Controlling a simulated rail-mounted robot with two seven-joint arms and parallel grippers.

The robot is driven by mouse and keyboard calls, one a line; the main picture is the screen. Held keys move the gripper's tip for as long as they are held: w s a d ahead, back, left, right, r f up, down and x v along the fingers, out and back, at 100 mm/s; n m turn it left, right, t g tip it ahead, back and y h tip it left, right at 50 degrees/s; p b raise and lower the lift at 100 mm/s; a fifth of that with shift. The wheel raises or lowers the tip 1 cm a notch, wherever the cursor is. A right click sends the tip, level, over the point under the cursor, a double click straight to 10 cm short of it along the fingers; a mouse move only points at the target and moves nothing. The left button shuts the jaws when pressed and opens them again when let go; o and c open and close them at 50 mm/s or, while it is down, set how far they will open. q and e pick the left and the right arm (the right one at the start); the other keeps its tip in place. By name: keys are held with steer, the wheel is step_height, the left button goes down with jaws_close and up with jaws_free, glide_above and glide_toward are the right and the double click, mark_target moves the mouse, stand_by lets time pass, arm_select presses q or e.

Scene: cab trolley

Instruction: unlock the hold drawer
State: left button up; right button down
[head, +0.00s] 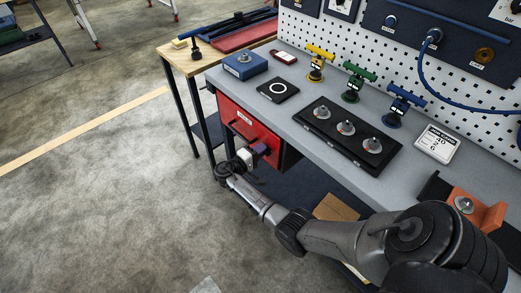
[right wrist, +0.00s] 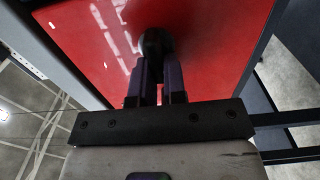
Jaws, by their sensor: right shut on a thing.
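The red drawer front (head: 238,112) with a small white label sits under the left end of the grey bench. It fills much of the right wrist view (right wrist: 90,50). My right gripper (head: 264,149) is at the lower right part of this front. In the right wrist view its two dark fingers (right wrist: 158,75) are shut on a dark round knob (right wrist: 157,41) on the red face. The fingers hide part of the knob, and I cannot tell which way it is turned. My left gripper is not in view.
The grey bench top (head: 300,132) carries a blue box (head: 245,66), a black tray (head: 330,150) with metal pieces, and yellow, green and blue T-handled tools. A wooden side table (head: 180,58) stands at the left. The concrete floor (head: 90,210) to the left is clear.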

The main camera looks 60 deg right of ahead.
steer(key=c, duration=1.2)
jaws_free()
steer(key=shift+v, duration=6.9)
steer(key=shift+w, duration=0.1)
